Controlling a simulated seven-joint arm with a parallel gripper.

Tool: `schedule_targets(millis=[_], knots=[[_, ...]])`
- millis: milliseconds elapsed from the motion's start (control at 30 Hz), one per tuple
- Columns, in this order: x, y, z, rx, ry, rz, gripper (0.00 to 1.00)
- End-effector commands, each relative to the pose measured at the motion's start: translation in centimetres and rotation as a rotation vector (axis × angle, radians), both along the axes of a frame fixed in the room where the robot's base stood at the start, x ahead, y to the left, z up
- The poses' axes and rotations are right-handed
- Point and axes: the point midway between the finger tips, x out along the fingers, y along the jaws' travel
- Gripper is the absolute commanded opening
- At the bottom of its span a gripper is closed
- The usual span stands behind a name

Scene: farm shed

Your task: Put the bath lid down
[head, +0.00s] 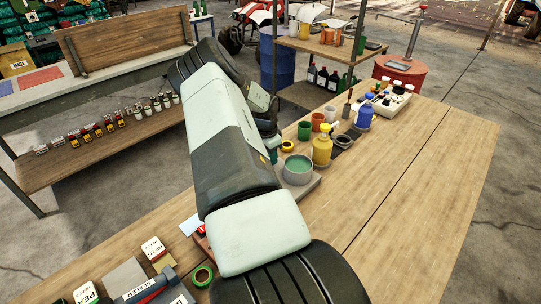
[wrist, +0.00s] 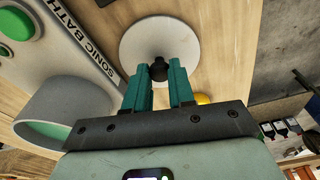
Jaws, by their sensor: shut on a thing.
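The bath lid (wrist: 142,42) is a pale round disc with a small black knob (wrist: 159,70), seen in the wrist view over the wooden table. My gripper (wrist: 161,80) has teal fingers shut on the knob. I cannot tell whether the lid touches the table. The sonic bath (wrist: 60,100) is a grey round tub with green inside, to the left in the wrist view, beside a panel lettered SONIC BATH. In the head view the open bath (head: 298,181) stands mid-table; my arm hides the lid and most of the gripper (head: 273,152).
Behind the bath stand a yellow bottle (head: 322,146), a green cup (head: 304,130), red cups and a blue bottle (head: 364,115). The table's right side (head: 400,180) is clear. Green tape (head: 203,276) lies at the front.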

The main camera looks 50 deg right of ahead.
Motion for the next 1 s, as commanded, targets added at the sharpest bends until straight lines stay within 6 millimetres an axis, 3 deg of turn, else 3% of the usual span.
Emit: schedule_targets(millis=[33, 200, 567, 1000], knots=[[0.0, 0.0, -0.1, 0.000, 0.000, 0.000, 0.27], [0.0, 0.0, -0.1, 0.000, 0.000, 0.000, 0.49], [0.0, 0.0, 0.7, 0.000, -0.001, 0.000, 0.49], [0.3, 1.1, 9.3, 0.000, -0.002, 0.000, 0.49]])
